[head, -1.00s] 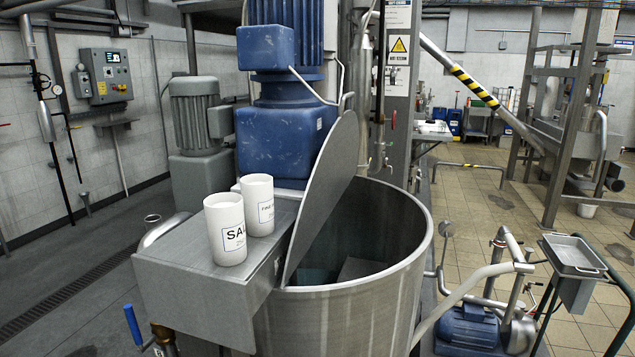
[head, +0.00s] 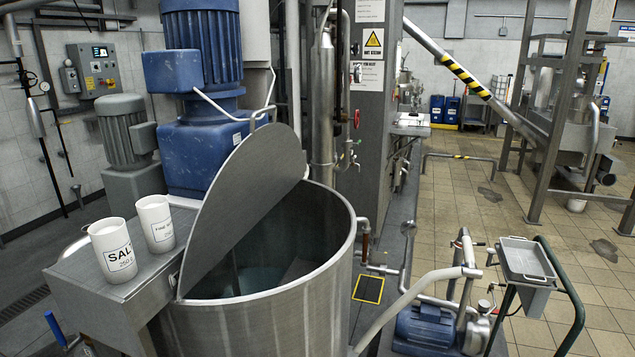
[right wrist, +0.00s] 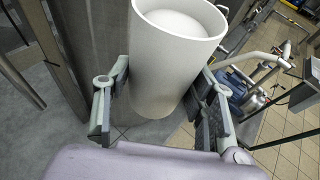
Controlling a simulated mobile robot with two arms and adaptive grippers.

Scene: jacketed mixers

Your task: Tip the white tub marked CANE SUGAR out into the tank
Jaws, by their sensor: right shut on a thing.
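In the right wrist view my right gripper (right wrist: 163,105) is shut on a white tub (right wrist: 168,72), one finger on each side of its wall. White contents show inside its open top. No label shows on the side facing the camera, so I cannot read its name. In the head view the steel tank (head: 285,318) stands open at the centre, its half lid (head: 243,200) raised at the left. Its inside is partly in shadow. Neither gripper shows in the head view.
A tub marked SALT (head: 113,250) and a second white tub (head: 156,223), its label starting with FINE, stand on the steel shelf (head: 95,290) left of the tank. A blue motor (head: 205,110) rises behind. A pump (head: 430,325) and a tray trolley (head: 527,262) stand right.

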